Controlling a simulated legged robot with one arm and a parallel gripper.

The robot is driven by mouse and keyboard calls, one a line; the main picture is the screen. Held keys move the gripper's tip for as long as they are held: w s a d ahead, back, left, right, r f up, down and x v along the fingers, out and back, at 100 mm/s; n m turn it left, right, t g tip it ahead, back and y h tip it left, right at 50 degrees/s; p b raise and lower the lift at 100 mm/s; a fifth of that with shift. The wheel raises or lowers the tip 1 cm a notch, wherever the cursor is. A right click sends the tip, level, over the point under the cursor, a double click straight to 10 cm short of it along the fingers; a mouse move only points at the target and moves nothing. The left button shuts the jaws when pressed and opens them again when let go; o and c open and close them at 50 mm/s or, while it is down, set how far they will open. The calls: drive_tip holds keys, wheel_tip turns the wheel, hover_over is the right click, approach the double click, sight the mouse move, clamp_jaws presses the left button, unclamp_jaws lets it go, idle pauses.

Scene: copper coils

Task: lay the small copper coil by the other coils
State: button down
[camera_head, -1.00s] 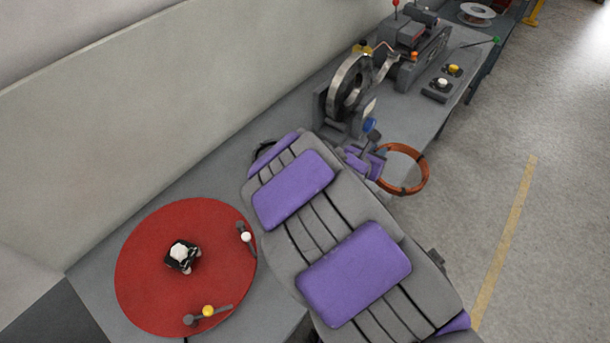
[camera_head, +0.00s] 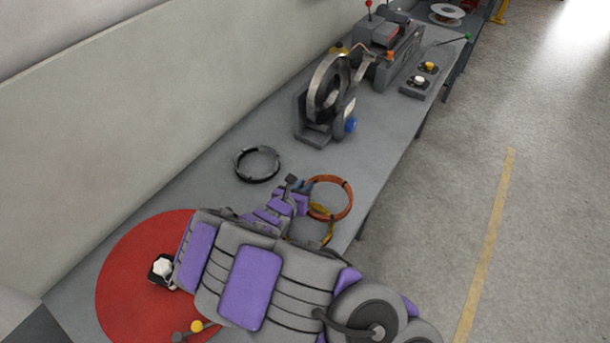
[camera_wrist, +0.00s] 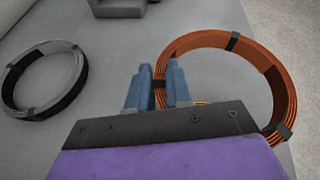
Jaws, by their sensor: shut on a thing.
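The small copper coil (camera_head: 350,201) is an orange-brown ring with dark ties, at the bench's right side in the head view. It fills the right of the wrist view (camera_wrist: 205,40). In the head view my gripper (camera_head: 300,187) is partly hidden by my arm. I cannot tell whether the coil touches the bench. A dark grey coil (camera_head: 275,172) lies flat on the bench to the left, also in the wrist view (camera_wrist: 76,88). A yellowish curved piece (camera_head: 328,236) shows just below the copper coil.
The grey bench (camera_head: 235,135) runs along a wall. A grey stand with a metal ring (camera_head: 322,98) and a machine (camera_head: 390,50) stand farther back. A red round mat (camera_head: 120,265) with small items lies at the left, partly behind my arm.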

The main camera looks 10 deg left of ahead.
drive_tip(key=b, duration=0.1)
hover_over(308, 179)
drive_tip(key=s, duration=0.2)
drive_tip(key=shift+w+d+f, duration=0.2)
drive_tip(key=shift+w+f, duration=0.05)
drive_tip(key=shift+f, duration=0.1)
drive_tip(key=shift+w+a, duration=0.15)
drive_tip(key=shift+w, duration=0.6)
drive_tip(key=shift+w+a+f, duration=0.1)
drive_tip(key=shift+f, duration=0.2)
wheel_tip(308, 179, down, 3)
drive_tip(key=shift+f+b, duration=0.1)
drive_tip(key=shift+b, duration=0.65)
drive_tip(key=c, duration=1)
unclamp_jaws()
drive_tip(key=shift+c, duration=0.2)
drive_tip(key=shift+r, duration=0.2)
